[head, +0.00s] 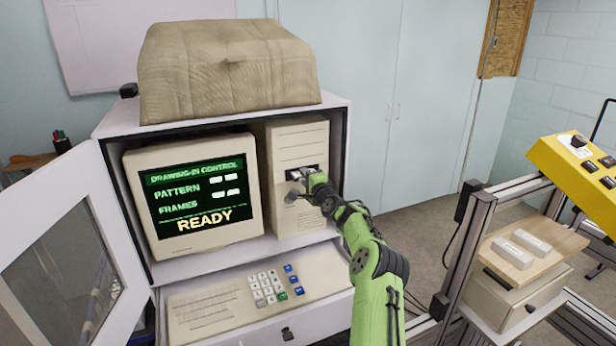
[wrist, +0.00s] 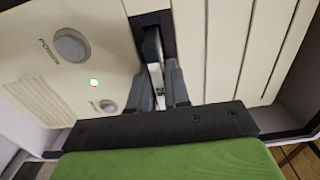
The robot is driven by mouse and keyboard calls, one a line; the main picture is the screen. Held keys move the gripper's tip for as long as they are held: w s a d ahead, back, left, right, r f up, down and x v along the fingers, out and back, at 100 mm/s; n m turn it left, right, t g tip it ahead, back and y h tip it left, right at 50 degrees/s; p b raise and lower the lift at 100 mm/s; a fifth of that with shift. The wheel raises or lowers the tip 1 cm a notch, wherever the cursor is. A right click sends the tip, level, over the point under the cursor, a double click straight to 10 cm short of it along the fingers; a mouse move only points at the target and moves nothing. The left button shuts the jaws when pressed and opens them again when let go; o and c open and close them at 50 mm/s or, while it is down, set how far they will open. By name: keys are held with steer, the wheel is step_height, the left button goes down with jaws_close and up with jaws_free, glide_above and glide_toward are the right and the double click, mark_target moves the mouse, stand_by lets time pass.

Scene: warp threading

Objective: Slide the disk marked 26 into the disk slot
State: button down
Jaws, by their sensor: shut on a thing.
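The disk slot (wrist: 152,19) is a dark recess in the front of the beige computer tower (head: 297,150). My gripper (head: 303,177) is at the slot in the head view. In the wrist view my gripper (wrist: 158,78) is shut on a thin disk (wrist: 158,73), held edge-on between the two grey fingers. A white label shows with a partly readable mark that seems to begin with 2. The disk's far end is at the dark slot opening. I cannot tell how deep it sits, as the fingers and shadow hide part of it.
A monitor (head: 192,195) left of the tower reads READY. A keyboard (head: 240,300) lies on the pulled-out drawer below. The cabinet door (head: 82,230) stands open at left.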

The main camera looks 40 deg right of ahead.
steer(key=c, duration=1.1)
jaws_free()
steer(key=shift+w+a+r, duration=0.1)
steer(key=shift+a+r, duration=0.05)
steer(key=shift+r, duration=0.4)
steer(key=shift+w+a+r, duration=0.1)
steer(key=shift+r, duration=0.45)
steer(key=shift+s+f, duration=0.15)
steer(key=shift+f, duration=0.2)
steer(key=shift+o, duration=0.5)
steer(key=shift+s+a+f+b, duration=0.1)
steer(key=shift+s+f+b, duration=0.45)
steer(key=shift+f, duration=0.05)
steer(key=b+v, duration=0.2)
steer(key=v, duration=1.2)
steer(key=shift+s, duration=0.4)
steer(key=shift+f, duration=0.15)
